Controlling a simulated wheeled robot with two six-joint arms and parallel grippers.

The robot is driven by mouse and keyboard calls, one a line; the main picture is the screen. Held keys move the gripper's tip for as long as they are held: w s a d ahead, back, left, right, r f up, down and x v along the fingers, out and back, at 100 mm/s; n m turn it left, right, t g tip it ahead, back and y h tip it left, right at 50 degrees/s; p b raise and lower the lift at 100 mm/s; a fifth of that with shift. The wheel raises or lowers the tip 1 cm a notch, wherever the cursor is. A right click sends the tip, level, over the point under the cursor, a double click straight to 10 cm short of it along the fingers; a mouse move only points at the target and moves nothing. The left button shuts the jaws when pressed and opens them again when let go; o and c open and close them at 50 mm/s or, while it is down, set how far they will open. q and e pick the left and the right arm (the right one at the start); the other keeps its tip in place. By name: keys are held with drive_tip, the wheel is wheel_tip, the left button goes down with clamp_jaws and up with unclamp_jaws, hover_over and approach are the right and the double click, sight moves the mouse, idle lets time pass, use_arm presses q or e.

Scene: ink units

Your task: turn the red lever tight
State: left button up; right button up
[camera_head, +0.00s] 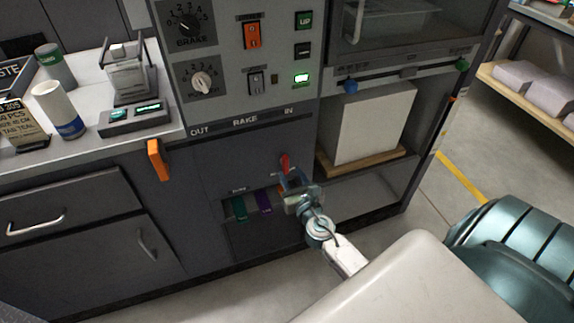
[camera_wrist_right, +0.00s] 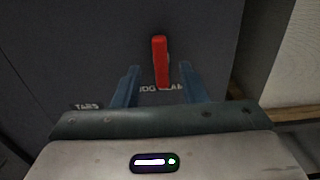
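The red lever (camera_head: 285,162) sits on the dark lower front panel of the machine. In the right wrist view the red lever (camera_wrist_right: 160,62) stands upright, between and slightly beyond the two blue fingers. My right gripper (camera_head: 294,177) is just below and in front of the lever in the head view. In the wrist view the right gripper (camera_wrist_right: 158,82) is open, with a finger on each side and visible gaps to the lever. Part of the lettering behind the lever is hidden. My left gripper is in neither view.
An orange handle (camera_head: 159,160) juts from the panel's left. A green cartridge (camera_head: 240,208) and a purple one (camera_head: 264,201) sit in the slot beside my gripper. A white paper stack (camera_head: 366,122) stands on a wooden board (camera_head: 358,170) to the right.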

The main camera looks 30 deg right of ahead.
sight(287, 166)
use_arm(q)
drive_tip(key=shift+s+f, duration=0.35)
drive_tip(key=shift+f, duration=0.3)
use_arm(e)
drive_tip(key=shift+x, duration=2.15)
drive_tip(key=shift+c, duration=0.5)
clamp_jaws()
